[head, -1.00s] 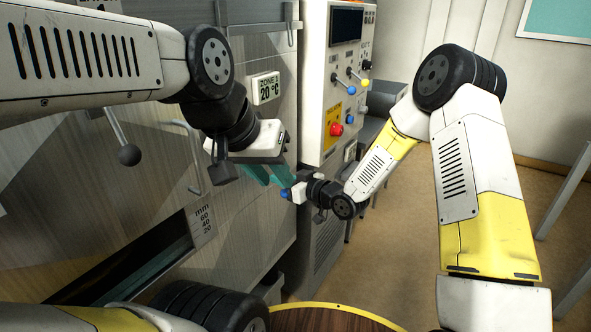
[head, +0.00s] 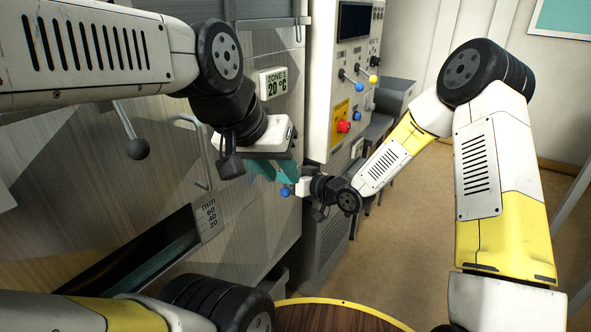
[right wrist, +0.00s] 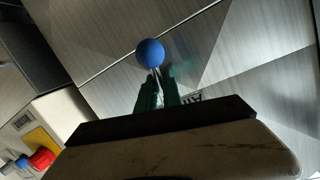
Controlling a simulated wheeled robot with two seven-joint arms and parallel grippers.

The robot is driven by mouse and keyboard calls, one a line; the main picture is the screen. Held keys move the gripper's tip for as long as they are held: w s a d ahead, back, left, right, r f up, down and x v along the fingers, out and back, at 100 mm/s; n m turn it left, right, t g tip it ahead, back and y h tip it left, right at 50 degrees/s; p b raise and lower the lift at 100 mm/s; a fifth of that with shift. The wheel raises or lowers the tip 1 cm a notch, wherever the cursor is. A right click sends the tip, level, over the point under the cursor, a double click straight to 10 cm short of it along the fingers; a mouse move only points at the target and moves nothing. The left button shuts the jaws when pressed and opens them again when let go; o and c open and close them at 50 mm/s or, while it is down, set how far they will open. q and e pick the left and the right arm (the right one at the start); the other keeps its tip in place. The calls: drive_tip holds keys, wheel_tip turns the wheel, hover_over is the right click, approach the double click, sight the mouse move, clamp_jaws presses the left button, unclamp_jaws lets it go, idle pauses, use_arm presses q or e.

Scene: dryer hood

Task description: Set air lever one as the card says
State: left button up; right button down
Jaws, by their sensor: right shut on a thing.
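The air lever has a blue ball knob (head: 284,191) in front of the hood's panelled face; the knob also shows in the right wrist view (right wrist: 151,53). My right gripper (right wrist: 158,92) is shut on the lever's thin rod just below the ball. A label partly reading "AI" (right wrist: 196,97) shows behind the fingers, its number hidden. No readable card is in view.
A control panel (head: 349,90) with a red button (head: 344,127) and small blue and yellow knobs stands behind. A black-knobbed lever (head: 137,148), a handle (head: 200,150), a "mm" scale (head: 208,217) and a 20 °C display (head: 273,83) are on the hood.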

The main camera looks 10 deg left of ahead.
drive_tip(key=c, duration=1.5)
unclamp_jaws()
drive_tip(key=v, duration=0.8)
